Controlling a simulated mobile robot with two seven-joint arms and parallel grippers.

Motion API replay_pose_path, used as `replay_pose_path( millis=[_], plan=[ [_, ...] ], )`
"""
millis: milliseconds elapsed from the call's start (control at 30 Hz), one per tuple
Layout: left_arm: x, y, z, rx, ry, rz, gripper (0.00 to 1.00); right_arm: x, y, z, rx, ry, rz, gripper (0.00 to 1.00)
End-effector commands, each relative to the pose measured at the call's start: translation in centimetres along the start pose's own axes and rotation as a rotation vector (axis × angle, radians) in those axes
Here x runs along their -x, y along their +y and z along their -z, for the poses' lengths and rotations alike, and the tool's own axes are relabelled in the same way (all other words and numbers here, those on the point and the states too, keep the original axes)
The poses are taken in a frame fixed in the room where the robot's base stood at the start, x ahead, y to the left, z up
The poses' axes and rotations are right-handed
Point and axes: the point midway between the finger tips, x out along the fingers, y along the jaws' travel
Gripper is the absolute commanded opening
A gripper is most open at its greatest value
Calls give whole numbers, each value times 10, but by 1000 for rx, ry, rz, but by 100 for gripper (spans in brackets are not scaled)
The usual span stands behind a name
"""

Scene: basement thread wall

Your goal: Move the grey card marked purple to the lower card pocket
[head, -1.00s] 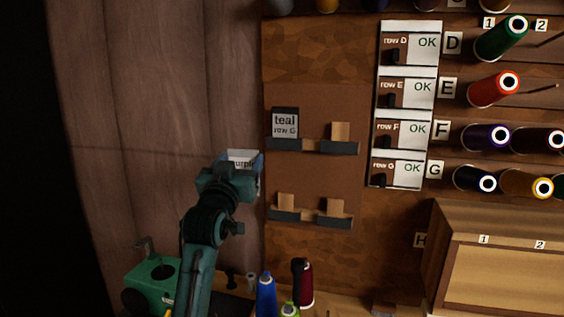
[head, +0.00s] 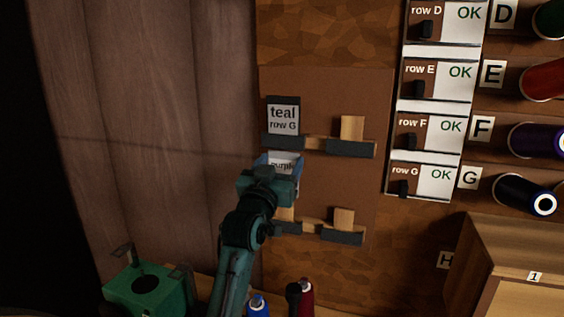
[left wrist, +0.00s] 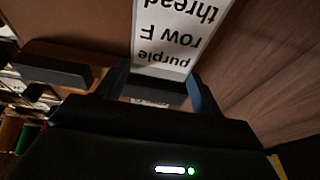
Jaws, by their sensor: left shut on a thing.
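My left gripper (head: 279,172) is shut on the grey card marked purple (head: 285,158). The card's white label shows in the left wrist view (left wrist: 175,35), upside down, reading "purple", "row F" and "thread". In the head view the gripper and card are in front of the board, between the upper and lower ledges. The lower card pocket (head: 291,228) is partly hidden behind my gripper and arm. My right gripper is not in view.
Wooden blocks stand in the upper right (head: 351,128) and lower right (head: 343,219) pockets. Row tags (head: 436,76) and thread spools (head: 524,194) are to the right. A wooden case (head: 510,245) juts out at lower right.

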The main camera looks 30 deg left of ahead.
Motion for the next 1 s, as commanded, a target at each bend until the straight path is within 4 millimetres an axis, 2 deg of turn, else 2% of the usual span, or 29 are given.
replay_pose_path(
  millis=[267, 300, 500, 800, 1000],
  plan=[
    [7, 0, -25, 0, -3, 1, 56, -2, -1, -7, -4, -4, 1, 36],
    [9, -1, -32, 1, -1, 2, 56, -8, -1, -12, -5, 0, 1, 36],
    [14, -1, -52, 2, -1, 2, 56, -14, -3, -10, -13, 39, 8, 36],
    [19, -1, -72, 0, -2, 1, 56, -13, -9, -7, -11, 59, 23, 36],
    [20, -1, -77, 0, -1, 0, 56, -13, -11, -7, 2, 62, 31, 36]
  ],
)
